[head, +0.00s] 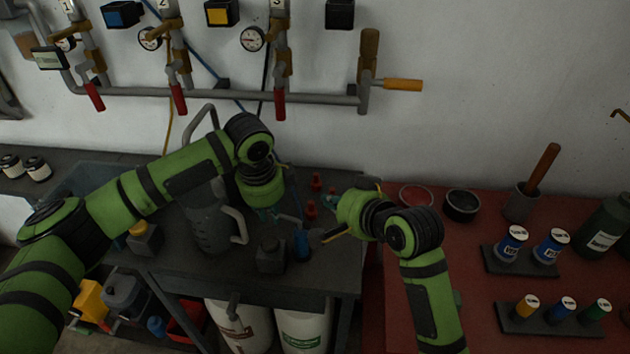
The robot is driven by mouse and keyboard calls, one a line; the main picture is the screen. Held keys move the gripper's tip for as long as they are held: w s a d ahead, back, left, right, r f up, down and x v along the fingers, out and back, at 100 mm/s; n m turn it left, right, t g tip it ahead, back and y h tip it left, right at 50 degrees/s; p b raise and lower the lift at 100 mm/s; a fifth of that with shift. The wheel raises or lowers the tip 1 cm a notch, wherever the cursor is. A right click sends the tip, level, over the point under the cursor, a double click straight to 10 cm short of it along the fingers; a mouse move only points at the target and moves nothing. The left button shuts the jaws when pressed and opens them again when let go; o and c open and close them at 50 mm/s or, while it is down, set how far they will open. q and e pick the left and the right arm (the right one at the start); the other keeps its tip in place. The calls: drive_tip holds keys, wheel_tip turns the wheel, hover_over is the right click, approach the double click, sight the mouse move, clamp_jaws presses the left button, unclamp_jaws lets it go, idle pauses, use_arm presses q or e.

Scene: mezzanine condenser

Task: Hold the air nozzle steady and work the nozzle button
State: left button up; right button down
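A small blue upright piece (302,244) stands near the front of the dark bench, beside a dark block. It may be the air nozzle, but it is too small to be sure, and no button can be made out. My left gripper (276,212) points down over the bench, behind and left of the blue piece; its fingers are small and dark. My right gripper (330,234) comes in from the right, its tips close to the right side of the blue piece. I cannot tell whether either touches it or how far the fingers are apart.
A grey jug (208,225) stands left of the grippers. The dark block (271,256) is at the bench front, and red cone-shaped pieces (311,209) stand behind. On the right, a red table (470,270) holds bowls, a mortar and jar racks. Pipes with valves (220,94) line the wall.

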use_arm(q)
drive_tip(key=shift+o, duration=0.8)
